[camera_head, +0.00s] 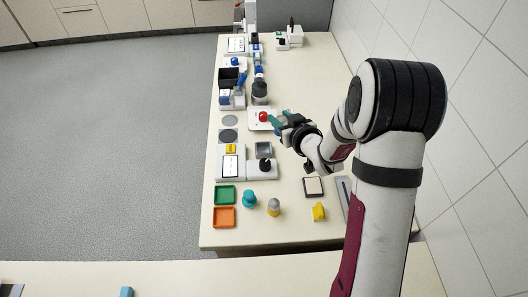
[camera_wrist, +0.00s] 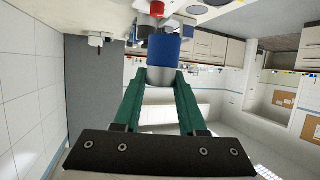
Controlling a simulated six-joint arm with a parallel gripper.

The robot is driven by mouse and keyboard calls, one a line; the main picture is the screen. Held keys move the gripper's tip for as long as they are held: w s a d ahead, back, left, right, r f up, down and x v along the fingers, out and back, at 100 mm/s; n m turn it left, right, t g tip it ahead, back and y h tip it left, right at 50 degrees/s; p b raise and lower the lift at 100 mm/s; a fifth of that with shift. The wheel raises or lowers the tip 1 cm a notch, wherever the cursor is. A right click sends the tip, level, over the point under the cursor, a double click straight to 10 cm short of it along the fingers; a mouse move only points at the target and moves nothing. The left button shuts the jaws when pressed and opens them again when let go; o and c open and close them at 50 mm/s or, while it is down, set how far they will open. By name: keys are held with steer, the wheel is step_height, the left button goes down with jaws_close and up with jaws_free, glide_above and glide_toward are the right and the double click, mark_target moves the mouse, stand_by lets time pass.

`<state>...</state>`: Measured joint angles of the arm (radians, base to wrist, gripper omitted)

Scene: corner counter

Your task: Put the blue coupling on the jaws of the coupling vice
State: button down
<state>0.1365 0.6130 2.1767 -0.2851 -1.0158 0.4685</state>
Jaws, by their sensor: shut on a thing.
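My gripper (camera_head: 281,118) is over the right-middle part of the counter, beside a white box with a red button (camera_head: 263,117). In the wrist view, its green fingers (camera_wrist: 162,80) are closed around the grey lower part of a short cylinder. The cylinder's blue part, the blue coupling (camera_wrist: 164,50), stands out beyond the fingertips. In the head view the coupling is small and mostly hidden by the fingers. I cannot tell for sure which device is the coupling vice, nor see its jaws clearly.
A grey-black device (camera_head: 260,92) and a black bin (camera_head: 229,77) stand farther back. Nearer are a white panel with a black knob (camera_head: 265,165), a green tray (camera_head: 225,195), an orange tray (camera_head: 224,217), a teal piece (camera_head: 249,198) and a yellow piece (camera_head: 319,211). A tiled wall bounds the right.

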steer(key=s+d+f+n+g+y, duration=0.1)
steer(key=d+n+y, duration=0.1)
steer(key=d, duration=0.4)
steer(key=shift+y, duration=0.3)
steer(key=w+a+f, duration=0.1)
steer(key=a+f, duration=0.1)
steer(key=a, duration=0.1)
steer(key=w+a+f, duration=0.1)
steer(key=a+f, duration=0.1)
steer(key=a, duration=0.2)
steer(key=w+a+f, duration=0.2)
steer(key=a+f, duration=0.1)
steer(key=shift+a, duration=0.15)
step_height(320, 180, down, 4)
steer(key=shift+w+a+f, duration=0.15)
steer(key=shift+f, duration=0.1)
steer(key=shift+c, duration=2.3)
jaws_free()
